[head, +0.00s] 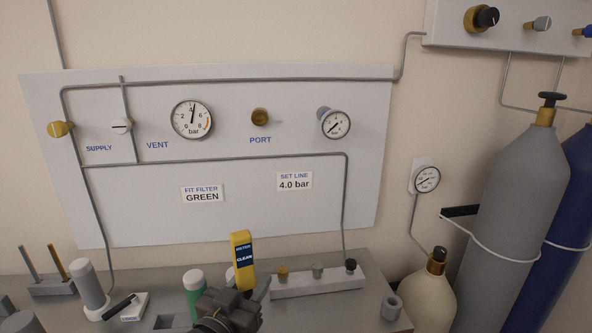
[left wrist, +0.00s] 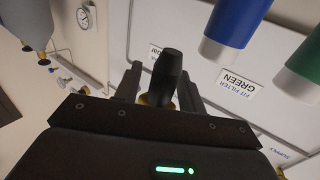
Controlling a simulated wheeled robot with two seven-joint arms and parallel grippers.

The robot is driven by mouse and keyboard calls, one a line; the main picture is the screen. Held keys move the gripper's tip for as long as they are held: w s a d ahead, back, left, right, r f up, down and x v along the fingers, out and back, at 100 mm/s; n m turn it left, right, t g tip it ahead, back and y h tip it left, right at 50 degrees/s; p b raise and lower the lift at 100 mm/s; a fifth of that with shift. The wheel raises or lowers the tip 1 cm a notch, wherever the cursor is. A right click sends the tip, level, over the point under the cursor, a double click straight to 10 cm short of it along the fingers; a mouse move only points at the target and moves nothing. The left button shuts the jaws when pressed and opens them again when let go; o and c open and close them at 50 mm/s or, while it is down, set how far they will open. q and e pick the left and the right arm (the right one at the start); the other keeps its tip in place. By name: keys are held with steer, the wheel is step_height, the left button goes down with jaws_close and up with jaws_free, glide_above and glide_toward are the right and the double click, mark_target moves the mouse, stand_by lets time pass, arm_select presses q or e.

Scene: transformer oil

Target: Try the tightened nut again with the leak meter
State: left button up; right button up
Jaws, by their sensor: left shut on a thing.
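A white block (head: 318,282) on the bench, right of the meter, bears a brass fitting (head: 282,273), a grey fitting (head: 317,270) and a black-topped fitting (head: 350,265). I cannot tell which one is the tightened nut. My right gripper is out of view.
The wall panel (head: 120,205) carries gauges and pipes. A grey gas bottle (head: 515,185) and a cream flask (head: 428,290) stand at right.

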arm_select(q)
steer(key=s+a+f+n+y, duration=0.2)
steer(key=a+y, duration=0.1)
steer(key=a, duration=0.3)
steer(key=s+a+f+n+t+y, duration=0.1)
steer(key=s+a+f+n+y, duration=0.1)
steer(key=a, duration=0.5)
steer(key=shift+s+f+y, duration=0.45)
steer(key=shift+s+y, duration=0.25)
steer(key=shift+s, duration=0.1)
steer(key=w+d+r+h, duration=0.2)
steer(key=d+r, duration=0.2)
steer(key=w+d+r+m+h, duration=0.1)
steer(key=w+d+r, duration=0.2)
steer(key=d, duration=0.1)
steer(key=w+d+r+m+h+b, duration=0.1)
steer(key=w+d+r+h, duration=0.1)
steer(key=d+r, duration=0.2)
steer(key=shift+w+d+r+h, duration=0.1)
steer(key=shift+w+r+h, duration=0.05)
steer(key=shift+r+h, duration=0.2)
step_height(320, 180, up, 16)
steer(key=m+g+h+b, duration=0.1)
steer(key=m+b, duration=0.1)
glide_above(245, 251)
steer(key=w+d, duration=0.3)
steer(key=d, duration=0.6)
steer(key=shift+s+a+r, duration=0.1)
steer(key=shift+s+r, duration=0.05)
steer(key=shift+r, duration=0.25)
